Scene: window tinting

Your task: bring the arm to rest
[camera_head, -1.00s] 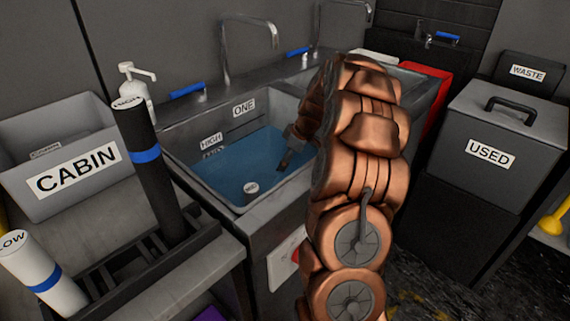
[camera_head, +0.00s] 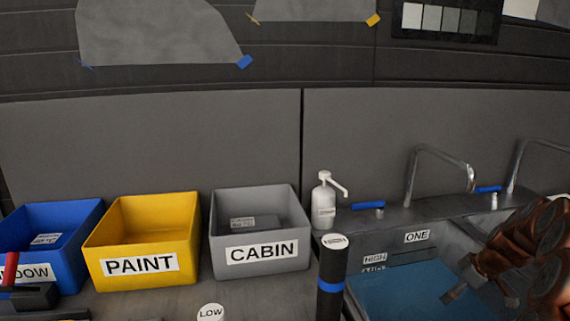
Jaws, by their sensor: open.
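My gripper (camera_head: 456,291) is at the lower right, over the sink basin labelled ONE (camera_head: 417,250). Its dark jaws point down and left above the blue water (camera_head: 395,297), and I see nothing between them. They look open. My copper-coloured arm comes in from the right edge, and most of it is out of the picture.
Blue (camera_head: 75,219), yellow PAINT (camera_head: 143,232) and grey CABIN (camera_head: 260,218) bins line the bench. A white pump bottle (camera_head: 324,206), metal taps (camera_head: 412,178) and a dark roll with a blue band (camera_head: 331,268) stand close to the sink.

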